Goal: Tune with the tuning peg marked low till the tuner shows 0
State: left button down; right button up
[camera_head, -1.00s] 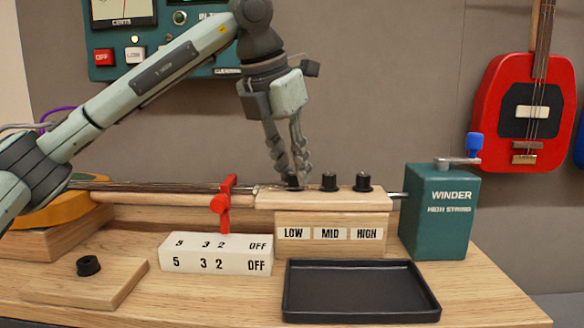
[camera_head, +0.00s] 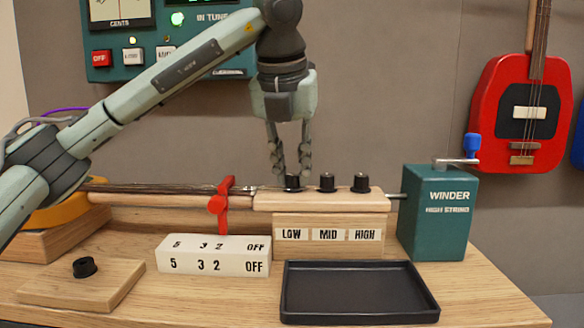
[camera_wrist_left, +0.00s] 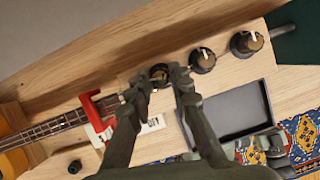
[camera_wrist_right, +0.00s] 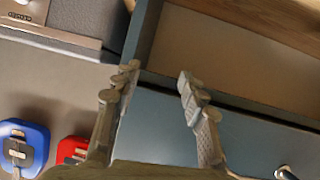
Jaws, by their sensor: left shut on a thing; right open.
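The black LOW peg (camera_head: 292,183) is the leftmost of three pegs on the wooden headstock. My left gripper (camera_head: 290,172) points down with its fingers on either side of this peg, shut on it. The left wrist view shows the peg top (camera_wrist_left: 159,76) between the fingertips (camera_wrist_left: 161,84). The tuner (camera_head: 150,72) is on the wall, its top cut off, so its reading cannot be made out. Its green IN TUNE lamp (camera_head: 177,18) is lit. My right gripper (camera_wrist_right: 157,76) is open and empty in the right wrist view, away from the pegs.
The MID peg (camera_head: 327,182) and HIGH peg (camera_head: 361,183) stand close to the right. A red clamp (camera_head: 220,205) stands left, a green winder box (camera_head: 438,215) right. A black tray (camera_head: 360,312) and white number block (camera_head: 213,255) sit in front.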

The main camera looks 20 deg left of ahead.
pick_arm(q)
jog(key=c, duration=1.4)
grip_release()
jog(key=shift+o, duration=0.2)
jog(key=v, duration=1.2)
